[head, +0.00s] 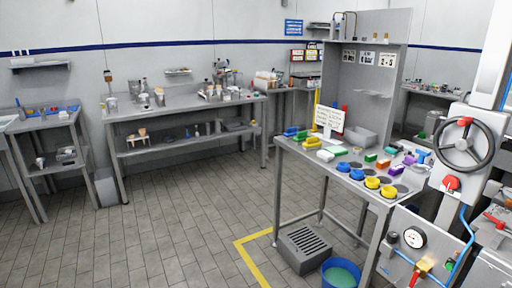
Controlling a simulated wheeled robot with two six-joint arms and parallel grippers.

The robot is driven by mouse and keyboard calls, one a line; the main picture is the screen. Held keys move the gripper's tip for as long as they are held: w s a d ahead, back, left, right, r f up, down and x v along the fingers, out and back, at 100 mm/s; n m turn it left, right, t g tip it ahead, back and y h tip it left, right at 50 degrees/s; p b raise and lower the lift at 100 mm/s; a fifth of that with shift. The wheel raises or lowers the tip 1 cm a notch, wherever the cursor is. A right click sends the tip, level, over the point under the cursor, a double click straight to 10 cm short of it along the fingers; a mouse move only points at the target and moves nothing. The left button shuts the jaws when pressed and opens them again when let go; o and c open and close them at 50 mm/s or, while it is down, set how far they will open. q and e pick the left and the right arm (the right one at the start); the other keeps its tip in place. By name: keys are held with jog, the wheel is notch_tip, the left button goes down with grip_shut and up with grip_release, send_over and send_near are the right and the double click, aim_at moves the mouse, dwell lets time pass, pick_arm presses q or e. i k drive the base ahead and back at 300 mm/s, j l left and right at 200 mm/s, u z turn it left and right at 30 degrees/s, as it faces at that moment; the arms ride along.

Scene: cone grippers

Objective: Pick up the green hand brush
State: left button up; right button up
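A small green object (301,136), which may be the green hand brush, lies near the far left corner of the grey work table (312,163). It sits between a similar blue object (290,132) and a similar yellow object (312,143). It is too small to make out bristles or a handle. Other green things on this table are a flat green piece (336,150) and a green block (370,157). Neither of my grippers is in view.
A handwheel panel (466,150) stands at the right, by the table's right end. A grey grated crate (303,248) and a blue bucket (340,274) are under the table. Long benches (180,106) line the back wall. The tiled floor (170,230) at left is clear.

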aim_at(301, 139)
jog(key=i+j+z, duration=0.1)
jog(key=i+z, duration=0.25)
jog(key=i, duration=0.25)
jog(key=i+j+z, duration=0.35)
jog(key=i, duration=0.25)
jog(key=i+j+z, duration=0.35)
jog(key=i, duration=0.2)
